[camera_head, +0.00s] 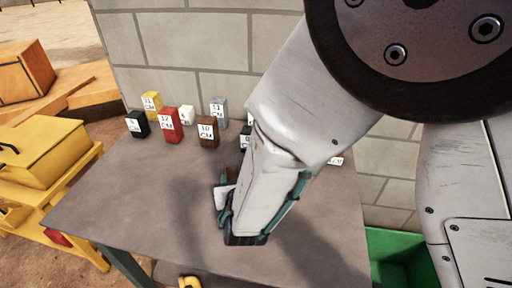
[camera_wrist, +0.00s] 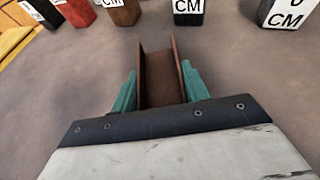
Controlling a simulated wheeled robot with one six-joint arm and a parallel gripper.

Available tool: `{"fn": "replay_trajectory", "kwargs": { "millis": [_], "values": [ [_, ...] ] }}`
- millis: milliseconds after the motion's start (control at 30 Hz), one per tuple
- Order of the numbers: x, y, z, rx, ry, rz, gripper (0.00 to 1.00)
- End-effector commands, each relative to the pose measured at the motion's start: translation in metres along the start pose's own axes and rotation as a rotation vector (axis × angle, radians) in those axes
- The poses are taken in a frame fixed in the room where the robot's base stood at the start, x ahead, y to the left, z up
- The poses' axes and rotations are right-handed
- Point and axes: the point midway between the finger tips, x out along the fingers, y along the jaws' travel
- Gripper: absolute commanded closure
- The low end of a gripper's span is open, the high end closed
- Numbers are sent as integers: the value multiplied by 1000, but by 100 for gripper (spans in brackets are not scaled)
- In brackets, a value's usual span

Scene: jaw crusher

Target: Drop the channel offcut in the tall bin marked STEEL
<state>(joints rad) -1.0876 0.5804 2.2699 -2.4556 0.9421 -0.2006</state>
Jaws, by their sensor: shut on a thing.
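The channel offcut (camera_wrist: 160,80) is a rusty brown U-shaped piece. In the wrist view it sits between the two teal fingers of my gripper (camera_wrist: 158,82), which is shut on it. Its open side faces the camera and its far end points toward the labelled blocks. In the head view my arm reaches down over the grey table and hides most of the offcut. No bin with a readable STEEL mark shows in either view.
Several labelled blocks, including red (camera_head: 171,125) and brown (camera_head: 208,132) ones, stand along the table's (camera_head: 130,205) back. A green open container (camera_head: 398,262) is at lower right, partly hidden by my arm. A yellow box (camera_head: 40,148) stands left. A block wall is behind.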

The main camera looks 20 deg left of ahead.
Motion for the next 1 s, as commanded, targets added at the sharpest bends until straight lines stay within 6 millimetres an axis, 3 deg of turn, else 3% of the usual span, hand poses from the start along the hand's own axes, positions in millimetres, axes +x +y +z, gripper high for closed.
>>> {"fn": "replay_trajectory", "kwargs": {
  "millis": [367,400,433,467,800,1000],
  "values": [
    [2,2,-5,0,-3,3,88],
    [2,2,-5,0,-2,3,44],
    [2,3,-4,0,-2,4,35],
    [2,3,-4,0,-2,4,33],
    [0,3,0,0,-3,5,33],
    [-33,4,-1,-1,-2,7,33]
  ]
}}
